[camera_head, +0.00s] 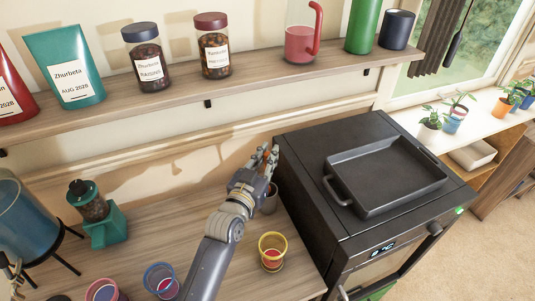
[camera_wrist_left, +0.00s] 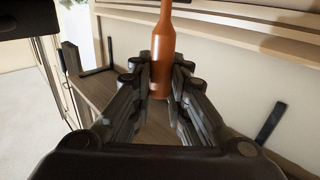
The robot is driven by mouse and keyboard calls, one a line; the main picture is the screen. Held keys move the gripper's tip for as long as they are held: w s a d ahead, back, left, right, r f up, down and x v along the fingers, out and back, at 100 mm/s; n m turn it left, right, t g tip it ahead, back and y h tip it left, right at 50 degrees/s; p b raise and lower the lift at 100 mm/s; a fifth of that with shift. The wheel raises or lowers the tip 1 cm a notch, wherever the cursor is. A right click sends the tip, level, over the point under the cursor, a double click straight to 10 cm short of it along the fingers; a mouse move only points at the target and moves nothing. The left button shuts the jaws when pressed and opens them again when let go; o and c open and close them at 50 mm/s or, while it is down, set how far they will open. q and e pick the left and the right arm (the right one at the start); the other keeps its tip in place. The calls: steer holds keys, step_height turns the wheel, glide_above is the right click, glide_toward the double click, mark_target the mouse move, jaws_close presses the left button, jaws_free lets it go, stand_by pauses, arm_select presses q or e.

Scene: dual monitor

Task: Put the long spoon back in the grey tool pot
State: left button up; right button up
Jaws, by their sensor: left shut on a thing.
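My left gripper (camera_head: 266,160) is above the back of the wooden counter, just left of the black oven. In the left wrist view its fingers (camera_wrist_left: 165,85) are closed around a smooth orange-brown piece (camera_wrist_left: 162,50), narrow at its far end and wider between the fingers. I take it to be the long spoon; its full shape does not show. The grey pot (camera_head: 270,202) stands on the counter against the oven, just below the gripper and partly hidden by the hand. I cannot see into it clearly. My right gripper is not in view.
The black oven (camera_head: 300,185) with a tray (camera_head: 385,172) on top stands close to the right. A yellow-rimmed cup (camera_head: 272,250) is in front of the pot. A shelf (camera_head: 230,90) with jars runs above. A green grinder (camera_head: 103,225) stands at left.

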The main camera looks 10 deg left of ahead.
arm_select(q)
steer(key=shift+f+b, duration=1.3)
steer(key=shift+f, duration=1.05)
steer(key=o, duration=0.9)
steer(key=shift+s, duration=0.1)
steer(key=s+a, duration=0.2)
steer(key=s, duration=0.9)
steer(key=shift+s, duration=0.35)
